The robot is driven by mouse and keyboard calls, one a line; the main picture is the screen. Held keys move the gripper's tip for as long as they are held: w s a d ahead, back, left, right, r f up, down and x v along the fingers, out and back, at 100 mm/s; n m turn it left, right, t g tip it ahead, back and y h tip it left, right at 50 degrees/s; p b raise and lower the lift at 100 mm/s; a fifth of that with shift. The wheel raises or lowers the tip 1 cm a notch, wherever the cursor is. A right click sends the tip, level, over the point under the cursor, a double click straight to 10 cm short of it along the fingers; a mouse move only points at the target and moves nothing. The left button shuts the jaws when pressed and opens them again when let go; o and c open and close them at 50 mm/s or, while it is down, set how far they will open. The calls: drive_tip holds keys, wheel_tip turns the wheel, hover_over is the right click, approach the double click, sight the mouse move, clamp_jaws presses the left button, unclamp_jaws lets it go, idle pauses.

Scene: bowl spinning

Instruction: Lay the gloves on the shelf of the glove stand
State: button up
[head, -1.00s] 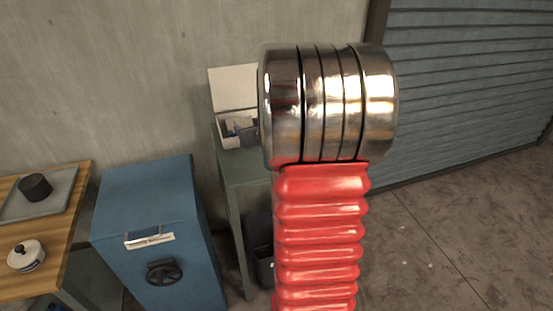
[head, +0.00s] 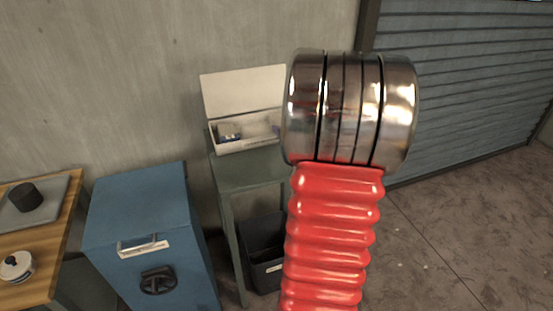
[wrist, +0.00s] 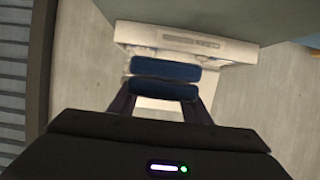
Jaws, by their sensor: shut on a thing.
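A pale box-like piece with a marked front strip (wrist: 190,44) is just beyond the held item. I cannot tell whether they touch. In the head view a white open holder (head: 243,95) with a raised back panel stands on a grey-green table and may be the glove stand. A small dark and blue item (head: 229,132) shows at its left. My gripper is hidden in the head view behind my red and metal arm.
A blue cabinet (head: 140,210) stands left of the grey-green table (head: 245,172). A dark bin (head: 262,245) is under that table. A wooden bench (head: 30,275) with a tray and a lidded pot is at far left. The floor at right is clear.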

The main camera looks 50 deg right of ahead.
drive_tip(key=shift+f, duration=2.75)
drive_tip(key=shift+f, duration=0.1)
drive_tip(key=shift+f, duration=1.8)
drive_tip(key=shift+f, duration=0.1)
drive_tip(key=o, duration=1)
drive_tip(key=shift+o, duration=0.2)
